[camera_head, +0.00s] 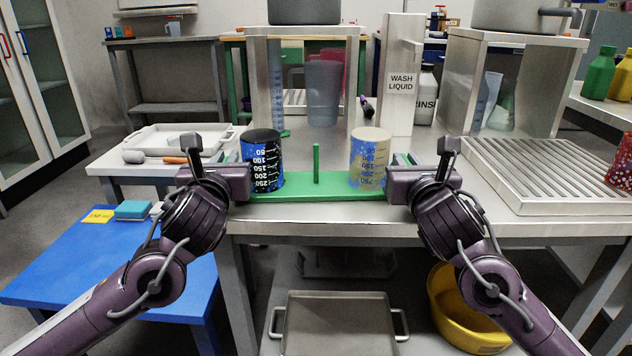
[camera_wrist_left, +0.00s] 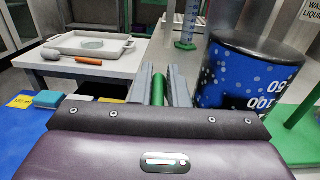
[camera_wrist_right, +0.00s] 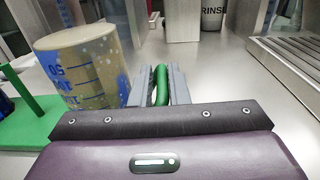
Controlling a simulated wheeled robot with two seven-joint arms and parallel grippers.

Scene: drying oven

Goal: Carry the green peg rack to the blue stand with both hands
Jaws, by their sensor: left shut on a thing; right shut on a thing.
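The green peg rack (camera_head: 316,187) is at the front edge of the grey table, with a bare upright peg in its middle. An upside-down black and blue beaker (camera_head: 263,160) sits over its left end, and an upside-down cream and blue beaker (camera_head: 369,158) over its right end. My left gripper (camera_wrist_left: 160,88) is shut on the rack's left green handle. My right gripper (camera_wrist_right: 160,86) is shut on its right green handle. The low blue stand (camera_head: 120,265) is at the left, below table height. Whether the rack touches the table is hard to tell.
A yellow label and a teal sponge (camera_head: 132,209) lie at the blue stand's back edge; its front is clear. A white side table (camera_head: 140,166) with a tray stands behind it. A slatted drainer (camera_head: 545,172) is at right. A metal tray (camera_head: 338,320) and yellow tub (camera_head: 460,310) sit below.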

